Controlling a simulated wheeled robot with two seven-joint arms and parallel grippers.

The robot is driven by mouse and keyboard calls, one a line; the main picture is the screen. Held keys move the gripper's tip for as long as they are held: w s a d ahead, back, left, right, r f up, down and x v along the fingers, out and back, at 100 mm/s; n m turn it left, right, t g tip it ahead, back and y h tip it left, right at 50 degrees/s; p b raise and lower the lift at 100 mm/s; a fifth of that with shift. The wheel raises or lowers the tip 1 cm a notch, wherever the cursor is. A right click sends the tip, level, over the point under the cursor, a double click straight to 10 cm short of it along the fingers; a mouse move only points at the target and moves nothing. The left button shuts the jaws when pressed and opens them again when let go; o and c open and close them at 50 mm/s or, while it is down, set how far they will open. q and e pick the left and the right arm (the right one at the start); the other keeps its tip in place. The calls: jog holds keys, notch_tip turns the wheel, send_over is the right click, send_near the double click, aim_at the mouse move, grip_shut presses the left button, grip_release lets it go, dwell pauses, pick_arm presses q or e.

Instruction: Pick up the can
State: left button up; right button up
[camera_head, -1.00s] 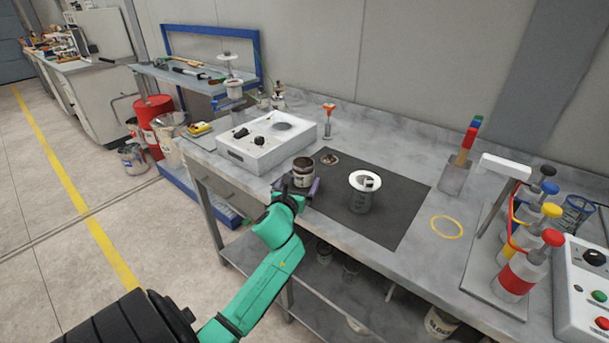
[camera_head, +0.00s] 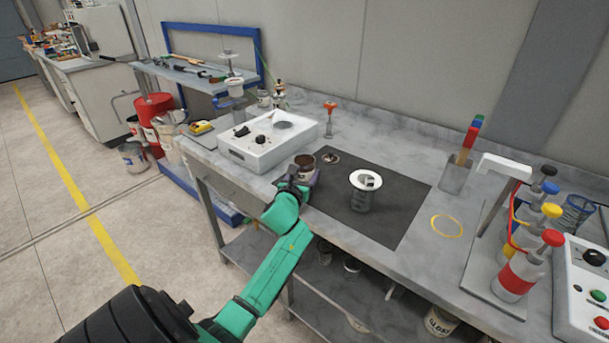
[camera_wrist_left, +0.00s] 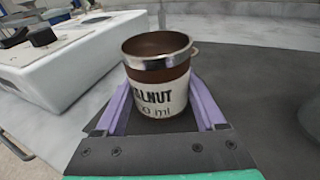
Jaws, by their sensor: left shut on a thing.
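The can (camera_head: 304,164) is brown with a metal rim and stands near the left edge of the dark mat (camera_head: 400,215). In the left wrist view the can (camera_wrist_left: 158,82) is upright and open at the top, with a white label reading "LNUT" and "ml" in part. My left gripper (camera_head: 302,180) is shut on the can, with one purple finger on each side in the left wrist view (camera_wrist_left: 160,105). I cannot tell whether the can's base touches the mat. My right gripper is not in view.
A grey cup with a white top (camera_head: 361,198) stands right of the can on the mat. A white control box (camera_head: 268,142) sits close behind left. A small lid-like disc (camera_head: 330,158) lies behind. Bottles with coloured caps (camera_head: 520,265) stand at the right.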

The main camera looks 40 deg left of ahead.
pick_arm(q)
notch_tip(320, 180, up, 20)
jog(key=p, duration=0.2)
jog(key=shift+f, duration=0.15)
